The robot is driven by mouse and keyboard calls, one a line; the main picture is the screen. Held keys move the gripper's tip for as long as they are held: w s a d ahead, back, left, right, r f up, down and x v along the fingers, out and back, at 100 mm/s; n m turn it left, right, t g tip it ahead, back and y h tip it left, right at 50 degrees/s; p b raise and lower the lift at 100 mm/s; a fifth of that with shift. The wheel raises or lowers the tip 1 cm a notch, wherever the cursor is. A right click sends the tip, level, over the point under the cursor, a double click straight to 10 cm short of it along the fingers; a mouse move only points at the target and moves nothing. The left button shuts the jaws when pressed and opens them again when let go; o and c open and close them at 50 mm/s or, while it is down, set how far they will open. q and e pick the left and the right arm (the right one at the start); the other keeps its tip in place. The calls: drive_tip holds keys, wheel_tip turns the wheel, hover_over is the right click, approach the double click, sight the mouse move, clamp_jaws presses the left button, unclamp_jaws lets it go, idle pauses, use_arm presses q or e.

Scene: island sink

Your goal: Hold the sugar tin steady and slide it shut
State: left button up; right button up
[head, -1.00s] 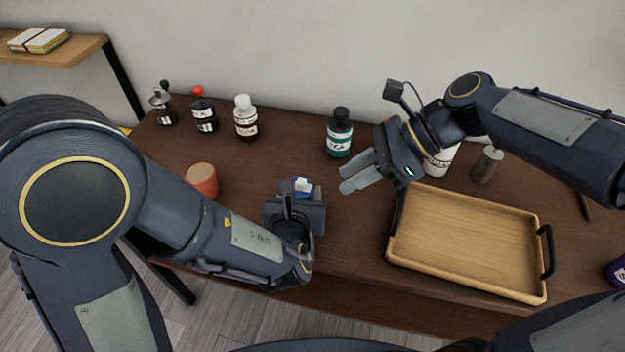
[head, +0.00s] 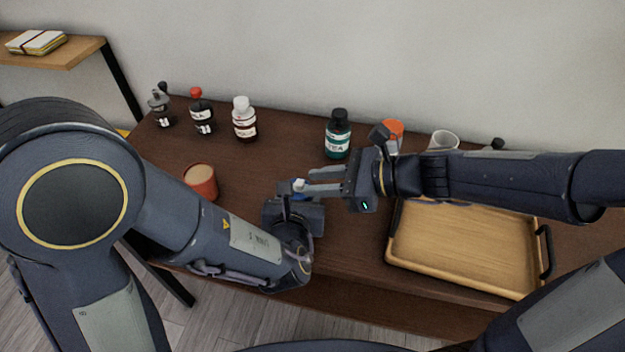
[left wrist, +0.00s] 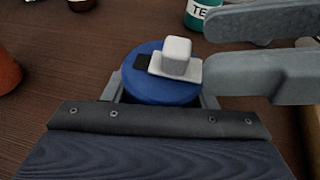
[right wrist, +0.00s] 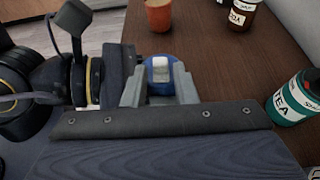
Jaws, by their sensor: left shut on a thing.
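The sugar tin (head: 301,197) is a small blue round tin. In the left wrist view, its blue top (left wrist: 160,92) carries a white slide with a block-shaped knob (left wrist: 177,56), and a dark opening shows left of the slide. My left gripper (head: 292,212) is shut around the tin's sides and holds it upright near the table's front. My right gripper (head: 312,181) is open, its fingers pointing left, with their tips close to the knob. Its fingers also show at the right of the left wrist view. I cannot tell whether they touch the knob.
A wooden tray (head: 465,245) lies to the right, under my right arm. An orange-brown cup (head: 201,182) stands left of the tin. A green tea bottle (head: 338,138) stands behind, and several other bottles line the back left. A white cup (head: 443,140) is behind the tray.

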sight(298, 181)
drive_tip(key=shift+x, duration=0.95)
drive_tip(key=shift+c, duration=0.2)
clamp_jaws()
drive_tip(key=shift+w+a, duration=0.25)
drive_tip(key=shift+a, duration=0.5)
drive_tip(key=shift+o, duration=0.2)
unclamp_jaws()
drive_tip(key=shift+d, duration=0.1)
drive_tip(key=v, duration=1.2)
